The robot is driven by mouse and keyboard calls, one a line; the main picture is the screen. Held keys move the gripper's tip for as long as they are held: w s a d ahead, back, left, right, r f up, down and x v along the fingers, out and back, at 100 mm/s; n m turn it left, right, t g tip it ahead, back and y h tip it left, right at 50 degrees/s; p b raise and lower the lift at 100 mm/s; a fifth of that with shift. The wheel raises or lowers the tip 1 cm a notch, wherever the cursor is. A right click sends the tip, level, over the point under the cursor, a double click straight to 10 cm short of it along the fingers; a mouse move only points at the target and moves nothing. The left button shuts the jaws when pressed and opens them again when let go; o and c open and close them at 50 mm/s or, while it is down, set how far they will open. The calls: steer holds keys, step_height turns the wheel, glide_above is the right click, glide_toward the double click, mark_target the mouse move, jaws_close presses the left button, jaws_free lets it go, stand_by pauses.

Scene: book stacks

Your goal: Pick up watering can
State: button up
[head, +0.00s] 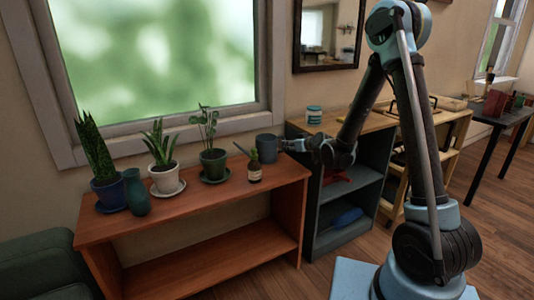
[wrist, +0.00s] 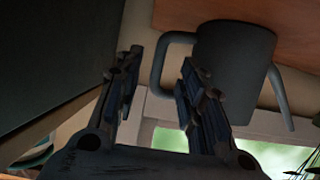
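The watering can (head: 266,147) is dark grey and stands upright at the right end of the wooden shelf unit's top. In the wrist view it (wrist: 236,55) appears upside down, with its loop handle toward my gripper and its thin spout on the far side. My gripper (head: 283,145) is just right of the can, at handle height. In the wrist view my gripper (wrist: 158,70) is open, its two fingers apart. The handle shows between the fingertips, with no clear contact; the right finger overlaps part of the can in the picture.
Potted plants (head: 213,162) and a teal vase (head: 136,192) line the wooden shelf unit (head: 200,200) to the left. A dark shelf unit (head: 345,207) stands right, with a jar (head: 314,115) on top.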

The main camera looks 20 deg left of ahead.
steer(key=shift+x, duration=2.3)
jaws_close()
